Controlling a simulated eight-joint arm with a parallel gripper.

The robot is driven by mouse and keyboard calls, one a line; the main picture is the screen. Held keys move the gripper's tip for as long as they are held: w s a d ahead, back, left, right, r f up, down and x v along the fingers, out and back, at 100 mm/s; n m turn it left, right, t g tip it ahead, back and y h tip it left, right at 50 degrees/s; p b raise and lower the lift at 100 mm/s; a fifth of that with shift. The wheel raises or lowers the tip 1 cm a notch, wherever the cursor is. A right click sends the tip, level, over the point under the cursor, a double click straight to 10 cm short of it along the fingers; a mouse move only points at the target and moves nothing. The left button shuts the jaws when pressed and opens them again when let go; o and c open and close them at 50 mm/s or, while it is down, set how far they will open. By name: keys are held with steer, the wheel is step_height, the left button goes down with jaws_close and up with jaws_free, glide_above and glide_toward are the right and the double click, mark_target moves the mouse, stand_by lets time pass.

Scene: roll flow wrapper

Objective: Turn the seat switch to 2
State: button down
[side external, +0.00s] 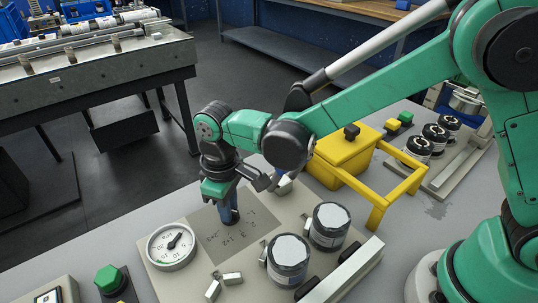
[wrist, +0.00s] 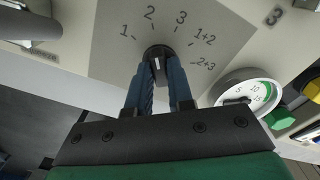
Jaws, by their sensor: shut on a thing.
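The seat switch is a dark round knob (wrist: 157,50) on a grey label plate (wrist: 110,55), with the marks 1, 2, 3, 1+2 and 2+3 fanned around it. My gripper (wrist: 160,72) is shut on the knob, with one blue finger on each side. A small pale mark shows on the knob between the fingers, but I cannot tell for sure which number it points to. In the side external view my gripper (side external: 229,218) points down onto the same label plate (side external: 250,222), and its fingers hide the knob.
A white round dial (side external: 171,246) sits left of the plate; it also shows in the wrist view (wrist: 247,92). Two dark cylinders with pale tops (side external: 288,262) stand right of it. A yellow box (side external: 345,155) with a frame is behind. A green button (side external: 109,278) is front left.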

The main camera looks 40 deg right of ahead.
steer(key=c, duration=0.8)
jaws_free()
steer(key=shift+r, duration=0.1)
steer(key=shift+r, duration=2.75)
